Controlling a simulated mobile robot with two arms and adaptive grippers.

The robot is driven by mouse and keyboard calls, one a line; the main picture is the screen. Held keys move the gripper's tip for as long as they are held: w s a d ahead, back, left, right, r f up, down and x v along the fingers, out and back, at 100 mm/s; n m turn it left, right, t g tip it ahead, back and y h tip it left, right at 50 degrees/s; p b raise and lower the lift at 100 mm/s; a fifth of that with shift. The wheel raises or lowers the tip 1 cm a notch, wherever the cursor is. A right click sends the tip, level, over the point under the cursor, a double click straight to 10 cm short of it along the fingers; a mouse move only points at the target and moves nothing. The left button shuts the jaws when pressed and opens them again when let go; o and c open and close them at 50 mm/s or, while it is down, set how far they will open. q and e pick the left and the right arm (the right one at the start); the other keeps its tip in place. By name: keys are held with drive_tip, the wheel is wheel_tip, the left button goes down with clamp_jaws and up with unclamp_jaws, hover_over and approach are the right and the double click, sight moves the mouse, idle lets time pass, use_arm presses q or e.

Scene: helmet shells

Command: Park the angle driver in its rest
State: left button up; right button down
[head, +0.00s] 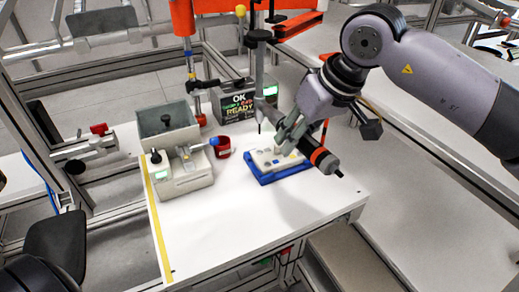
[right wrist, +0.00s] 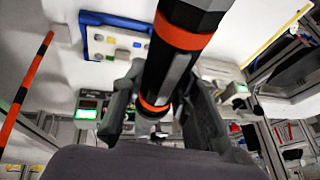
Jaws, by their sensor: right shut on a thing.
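The angle driver (head: 322,160), black with orange bands, is held tilted in my right gripper (head: 292,133), above the right side of the blue tray (head: 282,178). My right gripper is shut on its body. In the right wrist view the driver (right wrist: 176,55) runs between both fingers (right wrist: 160,112). My left gripper is not in view.
A grey open bin (head: 168,133) and a pale device with a lever (head: 185,178) stand at the table's left. A display box reading "OK READY" (head: 238,102) stands behind. The front of the white table (head: 250,225) is clear.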

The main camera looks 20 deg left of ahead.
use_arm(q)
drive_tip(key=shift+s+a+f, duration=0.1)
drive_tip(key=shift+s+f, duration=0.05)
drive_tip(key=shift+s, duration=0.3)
use_arm(e)
drive_tip(key=shift+r, duration=0.15)
